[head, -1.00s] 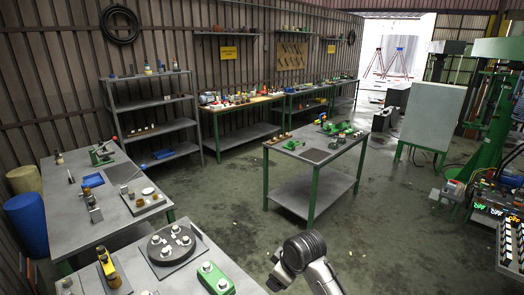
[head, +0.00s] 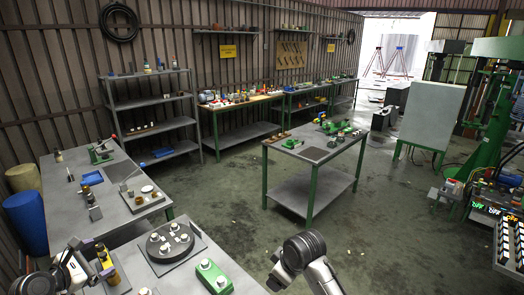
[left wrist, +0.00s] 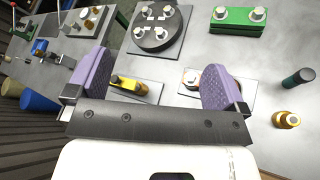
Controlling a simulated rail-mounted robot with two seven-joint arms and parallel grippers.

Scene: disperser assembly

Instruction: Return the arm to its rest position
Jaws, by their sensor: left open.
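My left gripper (head: 80,246) has its arm at the lower left of the head view, over the near workbench (head: 190,275). In the left wrist view its two purple fingers (left wrist: 156,80) stand wide apart with nothing held between them. A yellow part on a plate (left wrist: 128,85) shows beyond the fingers, lower than them. My other arm (head: 305,260) shows only as a grey link at the bottom middle of the head view. My right gripper is out of view.
The near bench bears a dark round fixture with white-topped parts (head: 172,240) and a green block (head: 212,274). A second bench (head: 120,205) with small tools lies behind. A green-legged table (head: 315,165) stands mid-room, with open floor around it.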

